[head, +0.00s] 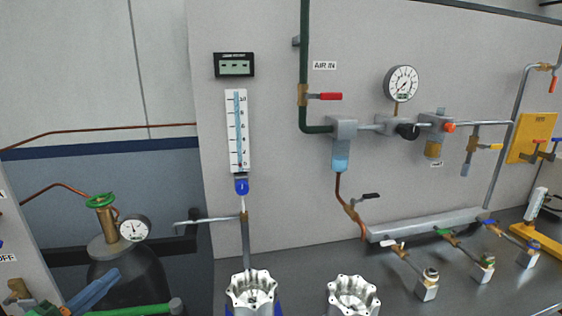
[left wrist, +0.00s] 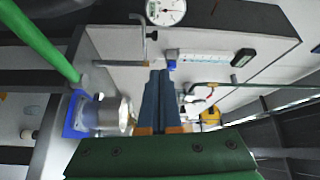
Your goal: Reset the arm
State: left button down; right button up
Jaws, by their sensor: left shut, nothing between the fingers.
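My left gripper (head: 112,275) shows at the lower left of the head view, its blue fingers pointing up and to the right in front of the dark gas cylinder (head: 130,270). In the left wrist view the two blue fingers (left wrist: 159,75) lie together, shut, with nothing between them. Behind the fingers stands the wall panel. My right gripper is in neither view.
Two scalloped metal housings (head: 252,292) (head: 353,296) stand at the bottom of the head view. A housing on a blue base (left wrist: 110,115) is left of my fingers in the wrist view. A green bar (head: 140,308) lies near my gripper. Pipes and a gauge (head: 401,83) line the wall.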

pick_arm(q)
jog(key=s+d+f+n+g+y, duration=0.2)
jog(key=s+f+n+g+y, duration=0.15)
jog(key=f+n, duration=0.4)
jog(key=s+d+f+n+g+y, duration=0.2)
jog(key=f+n+y, duration=0.2)
jog(key=f, duration=0.6)
jog(key=s+d+f+n+g+h, duration=0.1)
jog(key=s+d+f+n+g, duration=0.25)
jog(key=s+d, duration=0.45)
jog(key=s+d+f+n+g+h, duration=0.25)
jog(key=s+d+g, duration=0.3)
jog(key=d, duration=0.35)
notch_tip(320, 180, down, 10)
jog(key=y, duration=0.1)
jog(key=s+a+f+g, duration=0.2)
jog(key=s+f, duration=1.2)
jog(key=f, duration=0.3)
jog(key=shift+s+a, duration=0.3)
jog(key=shift+s, duration=0.05)
